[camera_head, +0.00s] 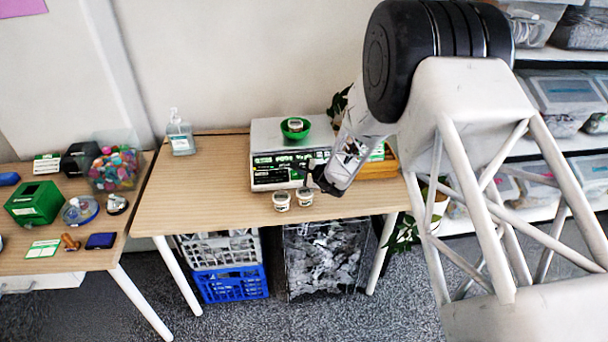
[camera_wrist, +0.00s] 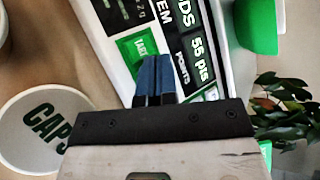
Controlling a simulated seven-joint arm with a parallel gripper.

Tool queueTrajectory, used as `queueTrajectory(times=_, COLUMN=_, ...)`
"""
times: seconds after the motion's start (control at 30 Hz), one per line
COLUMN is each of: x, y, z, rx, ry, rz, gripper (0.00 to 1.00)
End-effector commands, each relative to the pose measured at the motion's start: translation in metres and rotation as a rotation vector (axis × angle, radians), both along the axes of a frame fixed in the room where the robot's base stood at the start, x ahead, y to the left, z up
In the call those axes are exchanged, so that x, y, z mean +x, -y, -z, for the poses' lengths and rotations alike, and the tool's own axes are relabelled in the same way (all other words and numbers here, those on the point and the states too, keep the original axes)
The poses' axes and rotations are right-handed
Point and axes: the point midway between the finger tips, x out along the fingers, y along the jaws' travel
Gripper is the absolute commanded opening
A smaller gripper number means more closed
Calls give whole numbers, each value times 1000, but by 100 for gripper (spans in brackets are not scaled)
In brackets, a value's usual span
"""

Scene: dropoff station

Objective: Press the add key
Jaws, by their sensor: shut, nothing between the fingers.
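The scale (camera_head: 265,175) stands on the wooden table, with its front panel of displays and keys facing me. In the wrist view the scale panel (camera_wrist: 118,18) runs diagonally, with a lit "55 pts" display and a green key (camera_wrist: 136,48) that appears to read TARE. My gripper (camera_head: 301,171) is in front of the scale's right half. In the wrist view my gripper (camera_wrist: 155,60) is shut and empty, its blue fingertips over the panel just right of the green key. I cannot tell whether they touch it. The add key is not legible; the fingers hide part of the panel.
A green bowl (camera_head: 296,133) holding a small jar sits on the scale's pan. Two lidded jars (camera_head: 281,199) (camera_head: 305,196) stand before the scale; a "CAPS" lid (camera_wrist: 38,128) shows in the wrist view. An orange tray (camera_head: 378,169) and a plant are to the right. The table's left half is mostly clear.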

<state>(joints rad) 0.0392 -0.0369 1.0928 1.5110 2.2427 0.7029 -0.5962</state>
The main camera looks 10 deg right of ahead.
Motion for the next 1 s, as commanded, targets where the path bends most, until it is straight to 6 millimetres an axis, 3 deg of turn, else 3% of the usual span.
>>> queueTrajectory(times=1.0, x=1, y=0, z=12, rx=-1, ry=-5, rz=0, gripper=0)
